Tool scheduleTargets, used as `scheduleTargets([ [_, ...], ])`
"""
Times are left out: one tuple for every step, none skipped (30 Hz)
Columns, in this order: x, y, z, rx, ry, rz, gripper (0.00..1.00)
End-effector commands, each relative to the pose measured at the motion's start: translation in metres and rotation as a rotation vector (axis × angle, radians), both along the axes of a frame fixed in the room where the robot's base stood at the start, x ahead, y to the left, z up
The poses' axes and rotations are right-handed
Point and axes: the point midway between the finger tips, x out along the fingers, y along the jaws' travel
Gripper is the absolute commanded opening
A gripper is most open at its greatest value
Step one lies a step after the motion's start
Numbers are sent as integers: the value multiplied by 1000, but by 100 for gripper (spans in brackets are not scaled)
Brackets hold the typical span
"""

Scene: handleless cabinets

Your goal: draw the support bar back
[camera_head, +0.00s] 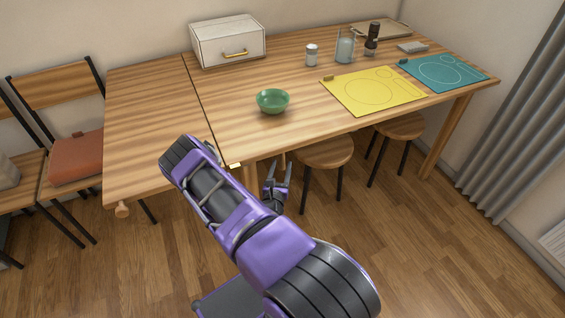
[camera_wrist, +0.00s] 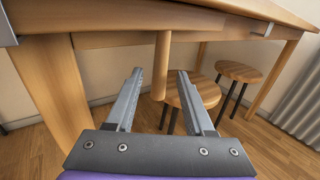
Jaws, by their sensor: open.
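A round wooden bar (camera_wrist: 161,62), which looks like the support bar, shows under the table edge in the wrist view. Its rounded end is free, and I cannot tell whether it hangs down or points toward me. My gripper (camera_wrist: 160,76) is open, with one finger on each side of the bar in the picture. I see no contact, and the depth between fingertips and bar is unclear. In the head view my gripper (camera_head: 278,168) is low, just in front of the table's front edge. My arm hides part of that area.
The wooden table (camera_head: 225,130) has a seam toward its left part. A rounded wooden end (camera_head: 121,210) sticks out under the left corner. A table leg (camera_wrist: 55,85) stands left of my gripper. Stools (camera_head: 325,152) stand to the right. A green bowl (camera_head: 272,101) stands on top.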

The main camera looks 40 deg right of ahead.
Motion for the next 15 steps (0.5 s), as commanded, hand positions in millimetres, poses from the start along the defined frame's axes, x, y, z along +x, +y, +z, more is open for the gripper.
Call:
scheduleTargets([
  [5,-6,0,-1,-4,-2,53],
  [8,-9,-1,-1,-2,-2,53],
  [11,-13,-1,0,-1,-2,53],
  [13,-15,-1,0,-1,-1,53],
  [15,-17,0,0,-1,-1,53],
  [17,-19,0,-1,-2,-1,53],
  [18,-20,0,0,-1,-1,53],
  [19,-21,0,-1,-1,-1,53],
  [20,-22,0,-1,-1,-1,53],
  [20,-23,0,-1,-1,-1,53],
  [21,-23,0,0,0,-1,53],
  [21,-23,0,-1,1,0,53],
  [21,-23,0,-1,1,0,53],
  [21,-23,0,-1,1,0,53],
  [21,-23,0,-1,1,0,53],
])
